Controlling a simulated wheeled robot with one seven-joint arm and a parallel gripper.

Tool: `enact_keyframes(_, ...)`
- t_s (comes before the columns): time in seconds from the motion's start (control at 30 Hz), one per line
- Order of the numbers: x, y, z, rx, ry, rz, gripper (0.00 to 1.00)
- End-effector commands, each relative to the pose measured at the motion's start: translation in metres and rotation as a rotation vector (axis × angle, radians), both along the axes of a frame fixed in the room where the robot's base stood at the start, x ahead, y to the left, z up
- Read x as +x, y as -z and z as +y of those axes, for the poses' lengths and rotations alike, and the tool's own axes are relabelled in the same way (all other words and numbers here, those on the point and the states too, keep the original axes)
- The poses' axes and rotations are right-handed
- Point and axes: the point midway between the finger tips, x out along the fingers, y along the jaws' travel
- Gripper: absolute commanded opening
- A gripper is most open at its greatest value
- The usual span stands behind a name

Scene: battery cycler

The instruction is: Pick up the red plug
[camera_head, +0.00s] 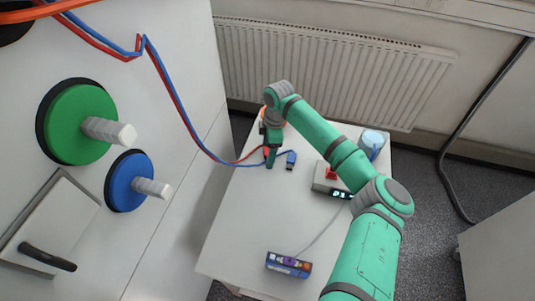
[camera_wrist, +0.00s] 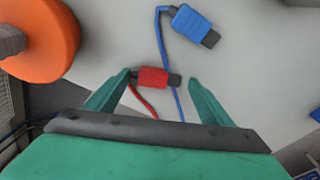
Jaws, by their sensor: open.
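The red plug (camera_wrist: 152,77) lies between the two open fingers of my gripper (camera_wrist: 160,82) in the wrist view, closer to the left finger. Its dark tip points right and its red cable runs down beneath the gripper. In the head view my gripper (camera_head: 271,158) is low over the table, and only a small bit of the red plug (camera_head: 266,151) shows beside it. I cannot tell whether a finger touches the plug. A blue plug (camera_wrist: 194,23) lies just beyond it, and also shows right of my gripper in the head view (camera_head: 291,158).
The white table (camera_head: 233,225) has free room at its front left. An orange round object (camera_wrist: 40,38) stands left of the gripper. Red and blue cables (camera_head: 187,122) hang from the cabinet.

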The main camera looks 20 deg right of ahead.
Motion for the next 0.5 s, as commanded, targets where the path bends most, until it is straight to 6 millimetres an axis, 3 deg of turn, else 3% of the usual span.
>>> enact_keyframes(0.2,0.0001,0.0008,-0.0002,0.000,0.000,0.000,0.75)
enact_keyframes(0.4,0.0002,0.0006,-0.0003,0.000,0.001,0.000,0.33)
enact_keyframes(0.5,0.0001,0.0004,-0.0003,0.000,0.001,-0.001,0.30)
